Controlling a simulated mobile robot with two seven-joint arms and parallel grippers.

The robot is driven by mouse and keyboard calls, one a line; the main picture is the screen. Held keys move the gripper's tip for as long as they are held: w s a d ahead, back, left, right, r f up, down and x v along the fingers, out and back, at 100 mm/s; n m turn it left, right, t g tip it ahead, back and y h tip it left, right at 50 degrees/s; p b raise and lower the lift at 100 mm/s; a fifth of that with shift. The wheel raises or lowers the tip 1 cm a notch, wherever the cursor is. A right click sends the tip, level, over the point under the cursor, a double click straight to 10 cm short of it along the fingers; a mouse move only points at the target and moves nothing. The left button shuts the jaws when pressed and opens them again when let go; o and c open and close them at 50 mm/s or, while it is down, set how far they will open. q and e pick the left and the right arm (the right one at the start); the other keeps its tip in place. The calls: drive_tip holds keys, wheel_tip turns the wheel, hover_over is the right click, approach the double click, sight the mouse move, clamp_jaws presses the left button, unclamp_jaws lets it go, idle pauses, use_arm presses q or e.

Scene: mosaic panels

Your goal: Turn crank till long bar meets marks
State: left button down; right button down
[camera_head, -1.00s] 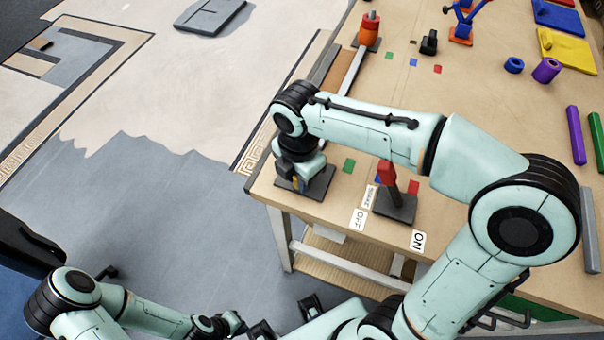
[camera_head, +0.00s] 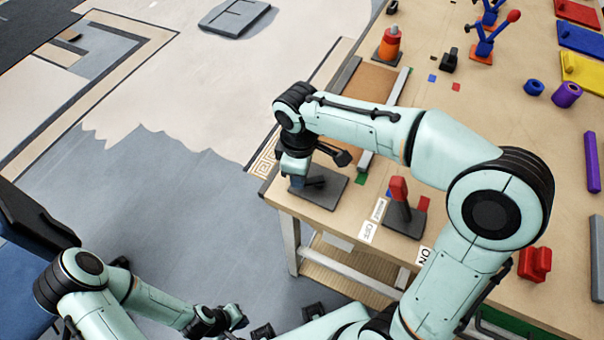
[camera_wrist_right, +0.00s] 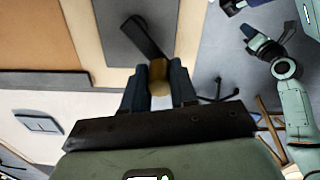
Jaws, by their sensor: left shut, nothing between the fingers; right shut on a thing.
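The crank's dark base plate (camera_head: 330,190) lies at the table's near left corner. Its dark arm (camera_wrist_right: 145,37) and brass-coloured handle (camera_wrist_right: 158,76) show in the right wrist view. My right gripper (camera_head: 297,184) is shut on the handle, at the table's left edge. The long grey bar (camera_head: 396,92) runs away from me. My left gripper (camera_head: 238,315) is shut and empty, off the table.
A red-handled lever (camera_head: 398,190) with ON and OFF labels stands right of the crank. Far blue (camera_head: 432,78) and red (camera_head: 456,87) marks lie right of the bar. An orange bottle-shaped object (camera_head: 391,42) stands beyond it.

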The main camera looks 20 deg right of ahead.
drive_tip(key=m, duration=0.2)
drive_tip(key=w+m, duration=0.1)
drive_tip(key=w+d+m, duration=0.1)
drive_tip(key=m, duration=0.1)
drive_tip(key=shift+w+m+p, duration=0.15)
drive_tip(key=shift+m+p, duration=0.15)
use_arm(q)
drive_tip(key=shift+w+r, duration=0.45)
drive_tip(key=shift+r, duration=0.15)
use_arm(e)
drive_tip(key=shift+w+d+r+m, duration=0.1)
drive_tip(key=shift+w+d+m, duration=0.15)
drive_tip(key=shift+m, duration=0.6)
drive_tip(key=shift+w+d+f+m, duration=0.1)
drive_tip(key=shift+w+d+m, duration=0.15)
drive_tip(key=shift+m, duration=0.55)
drive_tip(key=shift+w+d+r+m, duration=0.15)
drive_tip(key=shift+d+m, duration=0.1)
drive_tip(key=shift+m, duration=0.6)
drive_tip(key=c, duration=0.9)
unclamp_jaws()
use_arm(q)
drive_tip(key=w+r+p, duration=0.2)
drive_tip(key=r, duration=0.1)
drive_tip(key=shift+w, duration=0.4)
use_arm(e)
wheel_tip(320, 180, up, 13)
drive_tip(key=shift+r, duration=0.1)
